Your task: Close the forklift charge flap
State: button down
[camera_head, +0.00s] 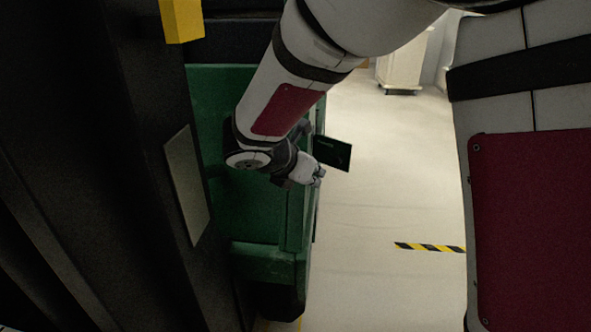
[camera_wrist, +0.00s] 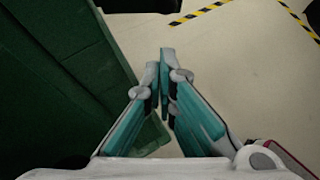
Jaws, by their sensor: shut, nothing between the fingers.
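The charge flap (camera_head: 333,153) is a small dark panel with faint markings. It stands out to the right from the side of the green forklift (camera_head: 245,225), so it is open. My gripper (camera_head: 319,177) is just below and left of the flap, beside the forklift's side edge; I cannot tell whether it touches the flap. In the wrist view the teal fingers (camera_wrist: 166,58) are closed together, with nothing between them. The forklift's green body (camera_wrist: 55,75) fills the left of that view. The socket behind the flap is hidden by my arm.
A dark upright structure (camera_head: 110,150) with a pale plate stands close on the left. A yellow block (camera_head: 182,20) is above it. Pale floor (camera_head: 390,210) with black-and-yellow tape is open to the right. A white cabinet (camera_head: 402,68) stands at the back.

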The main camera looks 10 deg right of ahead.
aim_at(329, 155)
jog(key=w+d, duration=0.2)
jog(key=d, duration=0.1)
jog(key=shift+w+d+b, duration=0.15)
jog(key=shift+w+b, duration=0.15)
jog(key=shift+w, duration=0.1)
jog(key=shift+d+r, duration=0.1)
jog(key=shift+d, duration=0.05)
jog(key=shift+d+n+t, duration=0.25)
jog(key=shift+n+t, duration=0.05)
jog(key=shift+n, duration=0.1)
